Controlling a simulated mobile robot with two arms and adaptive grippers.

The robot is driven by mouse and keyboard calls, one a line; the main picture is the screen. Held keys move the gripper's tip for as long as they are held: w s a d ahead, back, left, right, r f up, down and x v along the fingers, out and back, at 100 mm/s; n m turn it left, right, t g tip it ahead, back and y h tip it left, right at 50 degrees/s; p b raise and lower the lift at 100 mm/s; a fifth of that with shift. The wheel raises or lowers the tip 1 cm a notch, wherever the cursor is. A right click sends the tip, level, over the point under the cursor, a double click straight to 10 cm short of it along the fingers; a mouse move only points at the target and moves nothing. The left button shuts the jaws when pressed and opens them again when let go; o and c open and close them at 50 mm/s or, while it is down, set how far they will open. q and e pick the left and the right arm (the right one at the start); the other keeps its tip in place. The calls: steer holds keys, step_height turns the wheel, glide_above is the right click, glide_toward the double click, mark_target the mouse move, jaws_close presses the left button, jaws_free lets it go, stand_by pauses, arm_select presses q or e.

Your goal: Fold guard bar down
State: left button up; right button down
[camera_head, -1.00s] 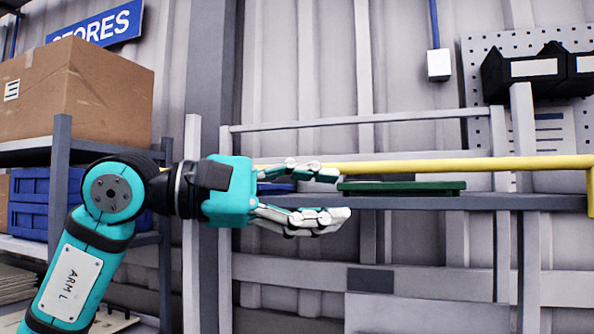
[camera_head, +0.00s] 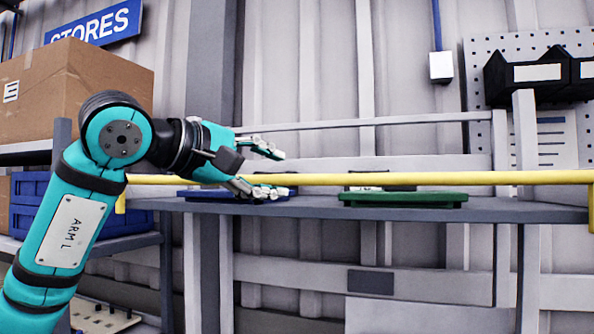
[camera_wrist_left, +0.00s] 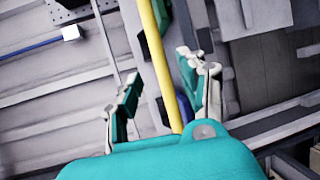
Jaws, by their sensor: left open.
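The yellow guard bar (camera_head: 420,179) runs level across the front of the grey shelf, a little above its board. My left gripper (camera_head: 268,170) is open, near the left part of the bar. In the head view its upper fingers are above the bar and its lower fingers in front of the shelf edge. In the left wrist view the bar (camera_wrist_left: 165,65) passes between the spread fingers of my left gripper (camera_wrist_left: 160,90) down to the palm edge. Whether the fingers touch it I cannot tell. My right gripper is not in view.
A green tray (camera_head: 402,199) and a blue tray (camera_head: 228,194) sit on the shelf (camera_head: 500,212). A rack with a cardboard box (camera_head: 75,90) and a blue crate (camera_head: 75,215) stands at the left. Black bins (camera_head: 535,75) hang at the upper right.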

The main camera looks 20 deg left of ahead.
mark_target(293, 179)
arm_select(q)
steer(key=p+x, duration=0.1)
steer(key=x, duration=0.5)
steer(key=shift+w+d+f+p, duration=0.1)
steer(key=shift+w+d+p, duration=0.05)
steer(key=shift+w+p, duration=0.2)
steer(key=shift+s, duration=0.1)
jaws_close()
